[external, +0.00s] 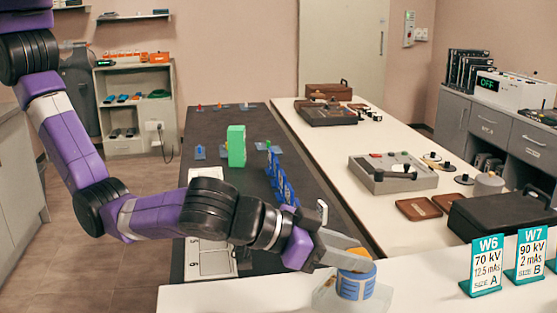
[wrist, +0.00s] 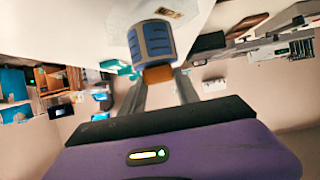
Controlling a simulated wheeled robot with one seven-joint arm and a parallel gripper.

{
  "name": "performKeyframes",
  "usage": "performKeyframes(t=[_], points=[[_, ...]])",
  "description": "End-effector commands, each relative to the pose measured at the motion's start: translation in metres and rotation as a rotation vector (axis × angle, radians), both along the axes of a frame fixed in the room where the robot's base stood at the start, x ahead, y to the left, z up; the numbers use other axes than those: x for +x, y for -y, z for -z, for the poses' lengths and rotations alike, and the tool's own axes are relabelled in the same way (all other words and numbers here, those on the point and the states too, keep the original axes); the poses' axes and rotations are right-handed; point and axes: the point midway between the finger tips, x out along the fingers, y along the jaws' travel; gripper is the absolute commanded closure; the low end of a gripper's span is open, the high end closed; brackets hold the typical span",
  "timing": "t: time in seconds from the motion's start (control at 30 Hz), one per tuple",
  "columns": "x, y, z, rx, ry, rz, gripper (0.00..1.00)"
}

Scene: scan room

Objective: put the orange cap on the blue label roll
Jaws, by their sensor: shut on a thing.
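The blue label roll (external: 356,283), blue with pale bands, stands at the near edge of the white counter, just beyond my gripper's tips. It also shows at the top of the wrist view (wrist: 152,42). The orange cap (external: 356,252) is at the top of the roll, partly hidden by my fingers. In the wrist view the cap (wrist: 158,74) sits between my fingertips and against the roll's end. My gripper (external: 352,256) is shut on the cap. I cannot tell whether the cap is seated or only touching the roll.
A pale, clear-looking tray (external: 325,293) is around the roll's foot. Teal-framed cards W6 (external: 487,265) and W7 (external: 531,254) stand to the right, with a black case (external: 500,218) behind them. Blue holders (external: 281,180) and a green block (external: 236,146) stand on the dark bench.

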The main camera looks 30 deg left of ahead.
Motion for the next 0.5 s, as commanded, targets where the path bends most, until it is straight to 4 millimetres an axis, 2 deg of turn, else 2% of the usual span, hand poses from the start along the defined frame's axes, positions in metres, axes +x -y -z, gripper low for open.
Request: performKeyframes(t=[0.37, 0.4, 0.5], points=[[-0.0002, 0.0004, 0.0062, -0.002, 0.001, 0.001, 1.0], [-0.0004, 0.0005, 0.0049, -0.002, 0.001, 0.002, 0.57], [-0.0003, 0.0004, 0.0047, -0.002, 0.001, 0.001, 0.41]])
